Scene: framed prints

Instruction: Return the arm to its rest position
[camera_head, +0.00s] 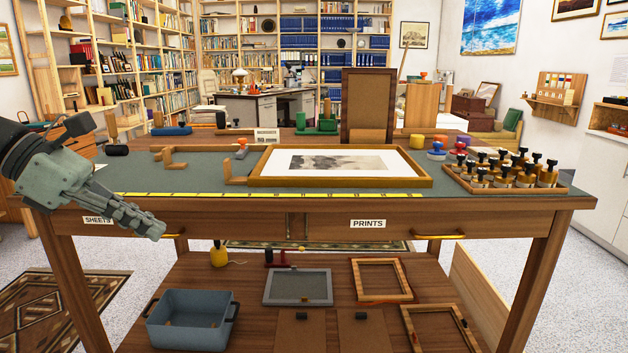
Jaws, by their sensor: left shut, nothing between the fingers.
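My left gripper (143,222) comes in from the left on its grey-green arm. It hangs in front of the table's front left edge, beside the drawer labelled SHEETS (98,219). Its fingers are together, point down to the right, and hold nothing. My right gripper is not in view. The wooden work table (300,203) has a green top. A framed print (338,162) with a white mat and a dark landscape picture lies flat in a wooden frame on it.
Wooden corner pieces (168,160) lie on the left. A yellow ruler (300,194) runs along the front edge. Below, a shelf holds a blue bin (188,325) and empty frames (382,281). Space right of the gripper is clear.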

